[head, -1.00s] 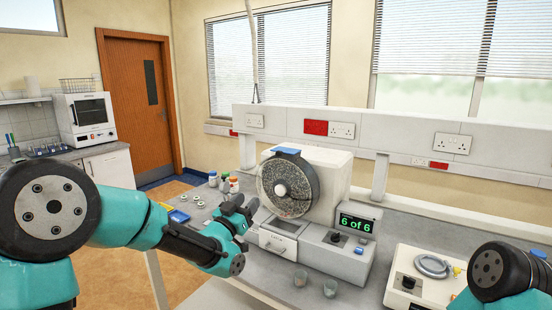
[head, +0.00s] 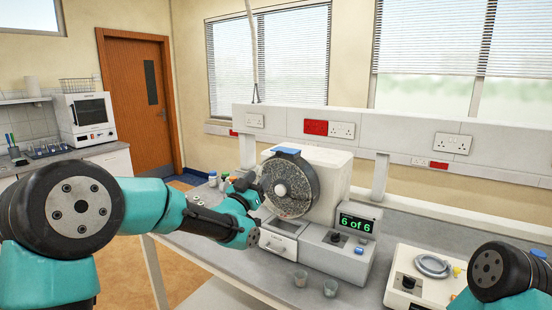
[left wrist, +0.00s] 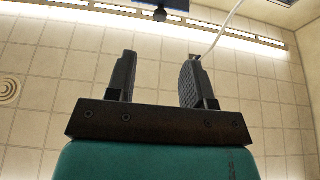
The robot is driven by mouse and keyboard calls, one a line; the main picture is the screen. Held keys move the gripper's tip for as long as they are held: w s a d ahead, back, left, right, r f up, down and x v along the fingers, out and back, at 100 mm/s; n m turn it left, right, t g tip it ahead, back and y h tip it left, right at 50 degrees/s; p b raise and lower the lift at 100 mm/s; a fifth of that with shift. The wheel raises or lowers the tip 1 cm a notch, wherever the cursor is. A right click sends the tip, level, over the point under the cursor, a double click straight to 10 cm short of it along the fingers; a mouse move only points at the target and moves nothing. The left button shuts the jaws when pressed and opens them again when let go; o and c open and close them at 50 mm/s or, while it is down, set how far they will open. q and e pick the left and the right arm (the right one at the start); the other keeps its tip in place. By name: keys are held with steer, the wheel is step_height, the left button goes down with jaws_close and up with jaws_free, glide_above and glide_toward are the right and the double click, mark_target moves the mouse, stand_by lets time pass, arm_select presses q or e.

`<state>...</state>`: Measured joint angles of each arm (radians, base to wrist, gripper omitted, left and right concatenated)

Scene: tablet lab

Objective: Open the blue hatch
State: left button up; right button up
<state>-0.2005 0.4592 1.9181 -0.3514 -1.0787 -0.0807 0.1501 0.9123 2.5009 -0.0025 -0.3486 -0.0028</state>
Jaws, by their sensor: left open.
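The blue hatch (head: 286,151) is a small flap on top of the round speckled drum (head: 290,185) of the white machine, and it looks closed. A blue edge, probably the hatch (left wrist: 172,4), shows at the top of that view. My right arm shows at the lower right, but its gripper is out of view.
A drawer unit (head: 279,242) and a display reading "6 of 6" (head: 357,223) sit on the machine's front. A balance-like device (head: 425,280) stands at the right.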

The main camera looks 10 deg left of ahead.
mark_target(278, 155)
arm_select(q)
steer(key=x, duration=1.1)
steer(key=shift+w, duration=0.15)
jaws_close()
